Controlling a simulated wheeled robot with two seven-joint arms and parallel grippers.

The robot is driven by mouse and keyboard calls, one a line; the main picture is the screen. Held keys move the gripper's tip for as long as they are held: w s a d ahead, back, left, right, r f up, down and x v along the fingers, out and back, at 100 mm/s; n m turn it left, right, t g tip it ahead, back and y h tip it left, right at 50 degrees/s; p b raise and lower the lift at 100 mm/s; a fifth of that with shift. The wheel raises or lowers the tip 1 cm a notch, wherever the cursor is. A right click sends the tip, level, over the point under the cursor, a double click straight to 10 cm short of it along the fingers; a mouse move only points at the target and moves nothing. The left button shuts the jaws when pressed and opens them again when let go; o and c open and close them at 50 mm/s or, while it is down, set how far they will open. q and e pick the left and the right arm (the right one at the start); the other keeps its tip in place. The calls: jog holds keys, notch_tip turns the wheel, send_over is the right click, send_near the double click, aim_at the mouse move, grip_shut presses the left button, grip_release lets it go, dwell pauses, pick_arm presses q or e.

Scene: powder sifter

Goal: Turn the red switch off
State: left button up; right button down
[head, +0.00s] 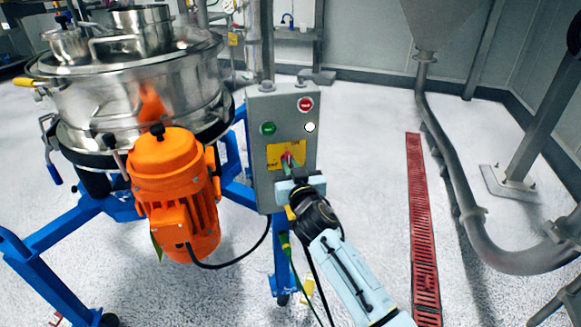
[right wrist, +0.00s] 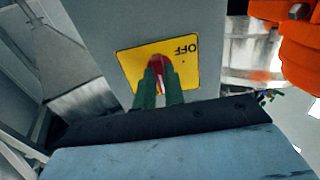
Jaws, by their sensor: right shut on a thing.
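The red switch (head: 286,158) sits on a yellow plate on the lower front of the grey control box (head: 262,180). In the right wrist view the red switch (right wrist: 156,66) shows in front of the yellow plate (right wrist: 188,74), which carries the word OFF, seen upside down. My right gripper (head: 287,164) reaches the plate from the lower right. Its green fingers (right wrist: 158,88) are shut on the red switch, one on each side. The fingers hide the lower part of the switch. My left gripper is in neither view.
The box also carries a red button (head: 305,104), a green button (head: 268,128) and a white light (head: 310,127). An orange motor (head: 175,190) and the steel sifter (head: 135,85) on a blue frame stand left of it. Floor right of the box is open up to the red drain grate (head: 421,220).

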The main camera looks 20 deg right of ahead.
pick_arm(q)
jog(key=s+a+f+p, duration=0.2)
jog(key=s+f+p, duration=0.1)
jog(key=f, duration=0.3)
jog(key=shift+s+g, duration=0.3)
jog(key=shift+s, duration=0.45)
pick_arm(e)
jog(key=shift+n, duration=9)
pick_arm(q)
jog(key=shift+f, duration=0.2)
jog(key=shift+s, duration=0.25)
pick_arm(e)
jog(key=c, duration=1.5)
grip_release()
